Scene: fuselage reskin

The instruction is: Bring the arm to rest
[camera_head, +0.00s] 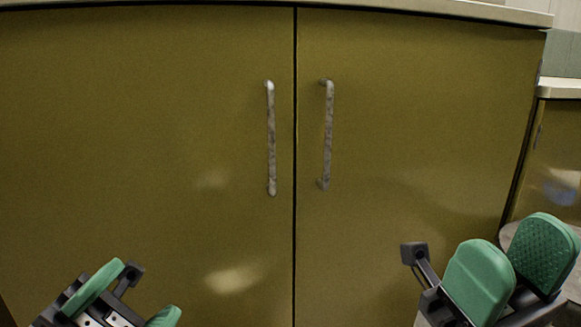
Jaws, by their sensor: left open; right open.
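My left gripper (133,300) is at the bottom left of the head view. Its green finger pads stand apart with nothing seen between them, and its lower part is cut off by the frame edge. My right gripper (513,266) is at the bottom right, its two green pads apart and empty. Both grippers are in front of an olive cabinet and below its handles, apart from them.
The cabinet has a left door (150,130) and a right door (430,120), both closed. Each has a vertical handle, the left one (271,140) and the right one (328,137), beside the centre seam. A pale countertop (420,8) runs above. Another cabinet (556,150) stands at right.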

